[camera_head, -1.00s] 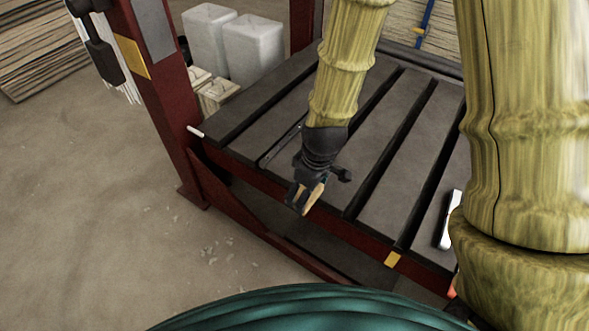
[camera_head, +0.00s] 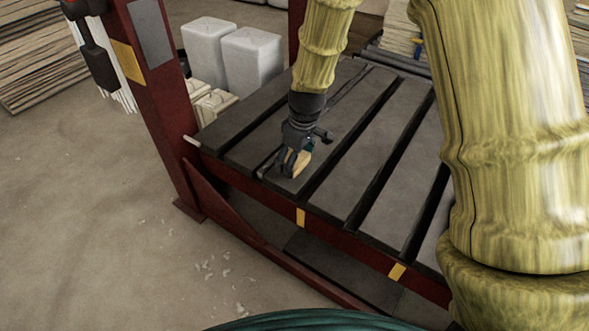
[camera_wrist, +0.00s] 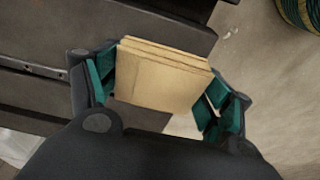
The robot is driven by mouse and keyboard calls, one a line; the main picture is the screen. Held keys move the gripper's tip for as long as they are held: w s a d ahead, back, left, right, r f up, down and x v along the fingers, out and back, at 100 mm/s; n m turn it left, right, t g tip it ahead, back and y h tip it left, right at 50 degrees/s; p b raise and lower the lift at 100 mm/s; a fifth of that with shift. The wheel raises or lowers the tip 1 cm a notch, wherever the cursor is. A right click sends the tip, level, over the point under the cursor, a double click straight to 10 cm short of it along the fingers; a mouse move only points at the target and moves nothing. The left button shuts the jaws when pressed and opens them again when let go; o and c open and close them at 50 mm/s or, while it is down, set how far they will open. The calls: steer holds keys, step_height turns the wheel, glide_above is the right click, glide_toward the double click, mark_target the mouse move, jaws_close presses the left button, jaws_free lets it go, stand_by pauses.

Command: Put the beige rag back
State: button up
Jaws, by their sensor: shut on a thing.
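The beige rag (camera_wrist: 160,82) is a folded, layered square, held between the green-padded fingers of my gripper (camera_wrist: 163,92) in the wrist view. In the head view the rag (camera_head: 296,161) shows as a small beige patch at the tip of my gripper (camera_head: 290,158). My gripper is shut on the rag and is over the front left part of the dark slatted table (camera_head: 345,160), near its front edge. I cannot tell whether the rag touches the table top.
The table has a red frame with a red post (camera_head: 160,95) at its left. White containers (camera_head: 252,58) stand behind the post, with smaller beige containers (camera_head: 215,103) beside them. Dark gaps run between the slats. The floor (camera_head: 95,215) at the left is mostly clear, with some scraps.

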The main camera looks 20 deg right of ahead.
mark_target(300, 160)
steer(key=shift+f+b, duration=1)
steer(key=shift+f, duration=0.85)
steer(key=shift+r, duration=0.1)
steer(key=o, duration=1.1)
steer(key=r+p, duration=0.1)
steer(key=r, duration=0.3)
steer(key=s+r+p, duration=0.1)
steer(key=r+p, duration=0.1)
steer(key=r, duration=0.2)
steer(key=d+r+p, duration=0.1)
steer(key=r, duration=0.3)
steer(key=shift+s, duration=0.2)
